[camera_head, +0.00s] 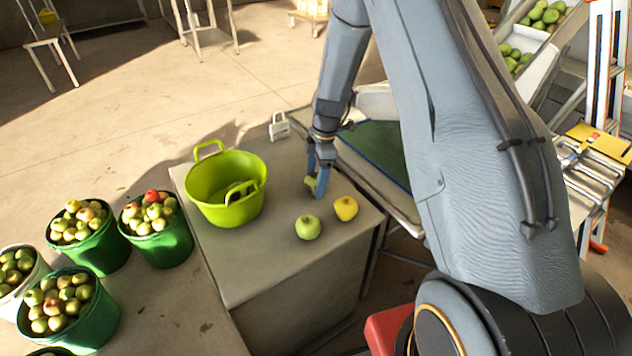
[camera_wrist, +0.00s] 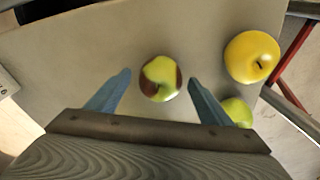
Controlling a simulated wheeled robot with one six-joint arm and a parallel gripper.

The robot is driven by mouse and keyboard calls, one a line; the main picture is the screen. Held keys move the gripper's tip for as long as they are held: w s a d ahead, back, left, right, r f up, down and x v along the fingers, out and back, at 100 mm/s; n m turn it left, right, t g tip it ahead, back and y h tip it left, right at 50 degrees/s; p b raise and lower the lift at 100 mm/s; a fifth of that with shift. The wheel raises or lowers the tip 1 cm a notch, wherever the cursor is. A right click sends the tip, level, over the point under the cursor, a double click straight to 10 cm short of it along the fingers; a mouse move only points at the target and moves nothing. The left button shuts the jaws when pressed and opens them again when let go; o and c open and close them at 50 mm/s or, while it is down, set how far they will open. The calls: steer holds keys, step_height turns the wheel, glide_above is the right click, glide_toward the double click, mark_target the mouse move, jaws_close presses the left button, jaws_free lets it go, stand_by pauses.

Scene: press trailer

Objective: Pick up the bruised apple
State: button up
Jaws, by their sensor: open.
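The bruised apple, green with brown-red patches, sits on the grey table between my fingers in the wrist view (camera_wrist: 160,78). In the head view the apple (camera_head: 311,182) is partly hidden by my gripper (camera_head: 318,188). My gripper is open, with one blue finger on each side of the apple in the wrist view (camera_wrist: 158,85), and a gap shows on both sides. A green apple (camera_head: 308,227) and a yellow apple (camera_head: 346,208) stand on the same table, nearer the front right edge. The yellow one (camera_wrist: 252,57) and the green one (camera_wrist: 237,112) show at right in the wrist view.
A lime-green tub (camera_head: 222,212) stands on the table (camera_head: 270,260) left of my gripper. A white padlock-shaped object (camera_head: 279,127) is at the back edge. Green buckets of apples (camera_head: 160,245) stand at left. A dark green panel (camera_head: 372,150) lies behind my gripper at right.

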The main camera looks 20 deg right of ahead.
mark_target(315, 176)
steer(key=shift+a+f, duration=0.1)
steer(key=shift+f, duration=0.5)
steer(key=shift+c, duration=0.5)
steer(key=c, duration=1.1)
steer(key=shift+r, duration=0.2)
steer(key=shift+c, duration=0.2)
steer(key=shift+r+b, duration=1.6)
steer(key=shift+r, duration=3.25)
steer(key=shift+r, duration=0.1)
